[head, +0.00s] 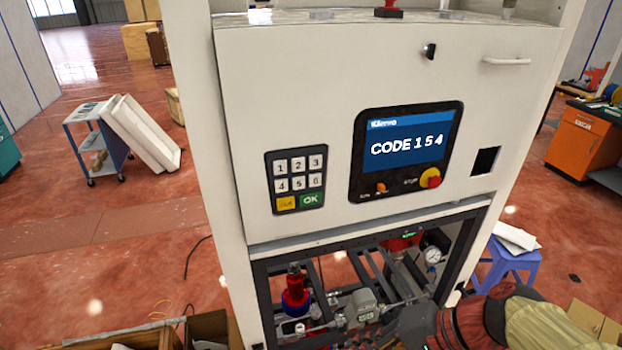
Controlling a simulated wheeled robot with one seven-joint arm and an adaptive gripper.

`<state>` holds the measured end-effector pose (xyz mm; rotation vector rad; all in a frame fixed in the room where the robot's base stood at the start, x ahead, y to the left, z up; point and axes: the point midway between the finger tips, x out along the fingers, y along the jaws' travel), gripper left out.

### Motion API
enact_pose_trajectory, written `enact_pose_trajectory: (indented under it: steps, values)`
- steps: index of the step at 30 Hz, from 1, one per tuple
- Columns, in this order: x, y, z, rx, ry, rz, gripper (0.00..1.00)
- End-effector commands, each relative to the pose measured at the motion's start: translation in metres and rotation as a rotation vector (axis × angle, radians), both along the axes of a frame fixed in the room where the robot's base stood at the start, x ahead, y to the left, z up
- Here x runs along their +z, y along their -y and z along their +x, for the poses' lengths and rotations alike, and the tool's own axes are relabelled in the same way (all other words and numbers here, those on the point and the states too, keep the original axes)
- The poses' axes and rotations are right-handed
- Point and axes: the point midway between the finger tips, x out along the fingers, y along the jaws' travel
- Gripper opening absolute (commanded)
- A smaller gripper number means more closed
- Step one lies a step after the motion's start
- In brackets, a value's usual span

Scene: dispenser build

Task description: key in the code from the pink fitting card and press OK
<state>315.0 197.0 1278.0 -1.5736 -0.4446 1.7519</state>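The keypad (297,180) is on the left of the white machine's front panel. It has white keys 1 to 6 in two rows, a yellow key (286,203) at lower left and a green OK key (311,199) at lower right. The screen (408,142) to its right reads "CODE 1 5 4". I do not see the pink fitting card. A dark part (415,325), which may be my gripper, shows at the bottom right, low and right of the keypad. Its fingers cannot be made out. Nothing touches the keypad.
A red and yellow knob (430,178) sits below the screen, and a white handle (507,61) at the panel's upper right. The open bay below holds a red and blue fitting (296,296) and a gauge (433,255). The space before the keypad is clear.

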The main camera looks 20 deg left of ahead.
Motion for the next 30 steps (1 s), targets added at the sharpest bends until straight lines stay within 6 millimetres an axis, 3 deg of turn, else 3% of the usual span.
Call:
enact_pose_trajectory:
  steps: [1,6,12,18,30]
  values:
    - [0.026,-0.019,0.011,-0.029,-0.068,0.098,0.00]
    - [0.081,-0.066,0.060,-0.162,-0.224,0.415,0.00]
    - [0.117,-0.082,0.117,-0.311,-0.306,0.660,0.00]
    - [0.124,-0.082,0.142,-0.378,-0.325,0.748,0.00]
    - [0.124,-0.083,0.144,-0.381,-0.324,0.751,0.00]
